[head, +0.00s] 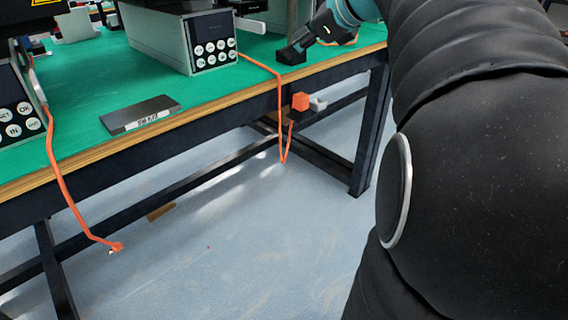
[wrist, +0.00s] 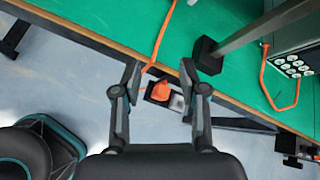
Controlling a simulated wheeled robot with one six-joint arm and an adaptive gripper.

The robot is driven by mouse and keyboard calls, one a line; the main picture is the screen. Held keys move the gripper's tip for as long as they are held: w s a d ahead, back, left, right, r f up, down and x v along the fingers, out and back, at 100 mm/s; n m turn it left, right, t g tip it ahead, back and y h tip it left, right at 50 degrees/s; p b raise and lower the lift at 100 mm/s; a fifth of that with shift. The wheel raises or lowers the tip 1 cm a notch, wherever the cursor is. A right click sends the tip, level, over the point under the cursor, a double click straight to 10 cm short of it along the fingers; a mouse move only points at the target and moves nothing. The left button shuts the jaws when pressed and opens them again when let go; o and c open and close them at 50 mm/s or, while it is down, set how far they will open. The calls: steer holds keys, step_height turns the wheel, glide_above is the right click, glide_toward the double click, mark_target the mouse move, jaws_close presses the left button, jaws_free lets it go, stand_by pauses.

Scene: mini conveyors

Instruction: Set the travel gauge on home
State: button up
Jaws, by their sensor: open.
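No part is clearly readable as the travel gauge. An orange block (head: 300,101) with a small grey piece (head: 318,104) shows at the table's front edge in the head view. In the wrist view the orange block (wrist: 161,90) and grey piece (wrist: 177,102) sit by a dark part, between the fingertips in the picture; I cannot tell the distance. My gripper (wrist: 160,78) is open and empty.
The green table (head: 215,88) has a wooden front edge. Controllers with round buttons (head: 195,45) stand on it. An orange cable (head: 281,110) loops over the edge; another cable (head: 66,190) hangs at left. A black foot (wrist: 208,57) with a grey post stands near the edge.

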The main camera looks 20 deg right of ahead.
steer(key=s+a+f+n+g+h, duration=0.2)
steer(key=s+a+f+n+g, duration=0.2)
steer(key=s+a+f+n, duration=0.9)
steer(key=s+f+n+h, duration=0.2)
steer(key=s+f+n, duration=0.9)
steer(key=n, duration=0.1)
steer(key=shift+a+f+n+g, duration=0.15)
steer(key=shift+a+n+g, duration=0.15)
steer(key=shift+a+n, duration=0.15)
step_height(320, 180, up, 2)
steer(key=shift+r+p, duration=0.15)
steer(key=shift+p, duration=1)
